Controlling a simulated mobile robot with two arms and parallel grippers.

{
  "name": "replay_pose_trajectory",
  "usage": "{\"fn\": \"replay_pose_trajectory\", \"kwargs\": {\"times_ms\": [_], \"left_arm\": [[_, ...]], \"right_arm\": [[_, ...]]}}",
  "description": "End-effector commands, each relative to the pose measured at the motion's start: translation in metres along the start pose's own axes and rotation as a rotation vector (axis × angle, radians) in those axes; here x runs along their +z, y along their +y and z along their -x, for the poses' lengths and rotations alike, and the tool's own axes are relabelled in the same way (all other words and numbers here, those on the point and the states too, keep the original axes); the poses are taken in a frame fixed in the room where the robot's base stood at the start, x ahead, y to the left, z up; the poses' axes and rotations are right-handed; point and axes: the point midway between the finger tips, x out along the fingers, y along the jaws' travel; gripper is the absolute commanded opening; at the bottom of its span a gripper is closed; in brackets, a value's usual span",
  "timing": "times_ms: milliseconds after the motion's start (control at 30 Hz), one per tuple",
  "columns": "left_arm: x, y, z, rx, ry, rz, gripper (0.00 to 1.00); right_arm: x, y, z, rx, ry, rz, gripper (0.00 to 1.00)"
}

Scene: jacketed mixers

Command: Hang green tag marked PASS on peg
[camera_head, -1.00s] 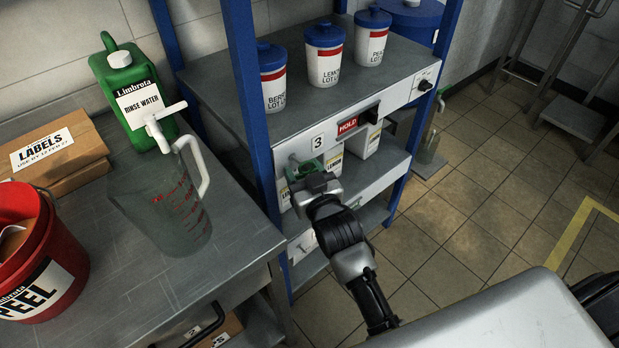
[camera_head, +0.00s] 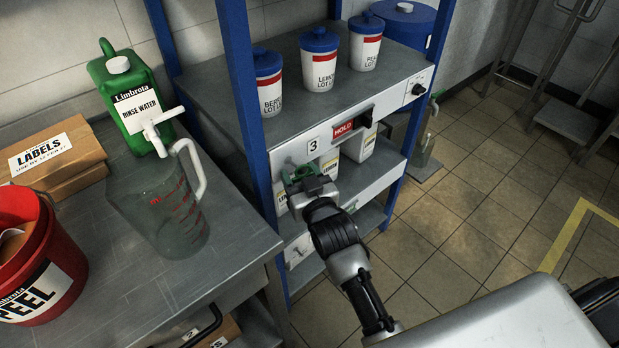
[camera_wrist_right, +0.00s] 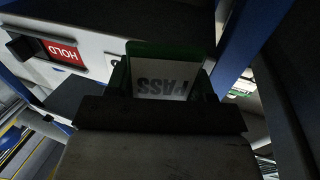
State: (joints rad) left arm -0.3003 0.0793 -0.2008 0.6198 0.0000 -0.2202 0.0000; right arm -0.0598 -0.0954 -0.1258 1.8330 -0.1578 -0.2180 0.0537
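The green tag (camera_head: 298,172) is at the tip of my right gripper (camera_head: 307,182), in front of the shelf's front panel just below the number 3 plate. In the right wrist view the tag (camera_wrist_right: 165,75) shows a white face with PASS upside down and a green border. My right gripper (camera_wrist_right: 160,112) appears shut on it. I cannot make out the peg clearly; the tag and gripper cover part of the panel by the 3. I cannot tell whether the tag touches the panel. My left gripper is not in view.
A red HOLD sign (camera_head: 343,129) and a black knob (camera_head: 366,119) are right of the 3 plate. A blue post (camera_head: 246,105) stands close left. White containers (camera_head: 359,144) sit on the shelf below. A bench with a jug (camera_head: 160,215) is at left.

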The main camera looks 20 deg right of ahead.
Motion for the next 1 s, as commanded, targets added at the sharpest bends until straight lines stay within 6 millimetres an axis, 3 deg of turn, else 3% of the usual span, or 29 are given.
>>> {"fn": "replay_pose_trajectory", "kwargs": {"times_ms": [33, 167, 200, 1000], "left_arm": [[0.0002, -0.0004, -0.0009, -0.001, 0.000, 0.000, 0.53], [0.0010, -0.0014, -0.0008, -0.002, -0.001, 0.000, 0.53], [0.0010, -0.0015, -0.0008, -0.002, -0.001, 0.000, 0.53], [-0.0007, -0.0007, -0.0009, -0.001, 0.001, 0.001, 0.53]], "right_arm": [[-0.0004, 0.0042, -0.0060, 0.008, -0.001, 0.009, 0.61], [-0.0005, 0.0037, -0.0060, 0.008, -0.001, 0.008, 0.81], [-0.0005, 0.0035, -0.0060, 0.008, -0.001, 0.008, 0.82], [-0.0005, 0.0029, -0.0060, 0.007, -0.001, 0.007, 0.82]]}}
